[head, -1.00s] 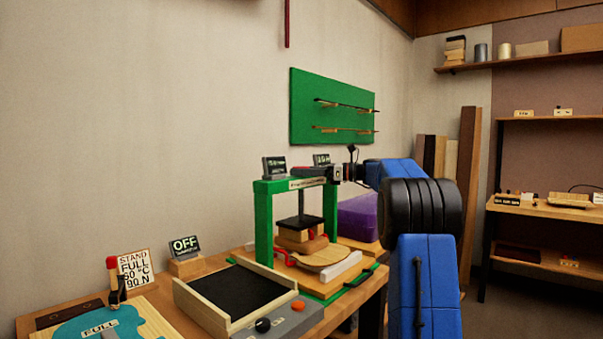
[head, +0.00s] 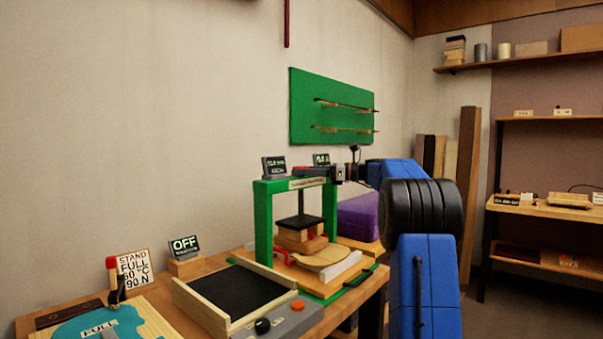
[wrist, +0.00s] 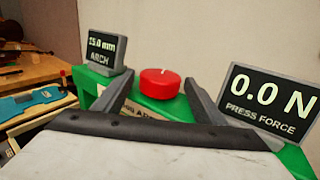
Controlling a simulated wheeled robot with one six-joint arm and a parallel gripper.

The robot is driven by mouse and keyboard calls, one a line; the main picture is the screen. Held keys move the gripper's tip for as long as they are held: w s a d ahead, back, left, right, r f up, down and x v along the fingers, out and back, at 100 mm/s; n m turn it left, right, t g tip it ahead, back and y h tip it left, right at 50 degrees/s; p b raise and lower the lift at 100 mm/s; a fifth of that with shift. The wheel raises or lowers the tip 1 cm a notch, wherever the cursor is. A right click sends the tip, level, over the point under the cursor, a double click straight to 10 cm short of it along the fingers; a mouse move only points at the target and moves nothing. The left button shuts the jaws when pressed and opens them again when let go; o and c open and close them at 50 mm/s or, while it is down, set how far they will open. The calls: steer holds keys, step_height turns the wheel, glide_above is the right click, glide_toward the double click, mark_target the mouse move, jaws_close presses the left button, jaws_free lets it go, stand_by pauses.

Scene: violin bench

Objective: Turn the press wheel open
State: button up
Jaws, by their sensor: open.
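The press wheel (wrist: 160,83) is a small red knob with a pale mark, on top of the green press frame (head: 263,225). In the wrist view it sits between the two fingers of my gripper (wrist: 159,82). The fingers are open, one on each side, with gaps visible between them and the wheel. In the head view my gripper (head: 333,174) is at the top beam of the press and partly hides the wheel.
The press force display (wrist: 268,98) reads 0.0 N. The arch display (wrist: 106,47) reads 15.0 mm. Both flank the wheel closely. A black-topped tray (head: 240,289), an OFF sign (head: 184,245) and a blue board (head: 95,325) are on the bench to the left.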

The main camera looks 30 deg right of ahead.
steer(key=v, duration=1.6)
steer(key=shift+s+d, duration=0.25)
steer(key=shift+d, duration=0.05)
steer(key=a+r+m+t+h, duration=0.3)
steer(key=a+m+t+h, duration=0.25)
steer(key=a, duration=0.25)
steer(key=s+a+f+m+t+h, duration=0.1)
steer(key=s+a+f+m+h, duration=0.1)
steer(key=s+a+m+h, duration=0.35)
steer(key=w, duration=0.5)
steer(key=w+n, duration=0.1)
steer(key=w, duration=0.4)
steer(key=w+n+h, duration=0.1)
steer(key=w, duration=0.5)
steer(key=shift+w+a+f, duration=0.1)
steer(key=shift+f, duration=0.15)
steer(key=c, duration=1)
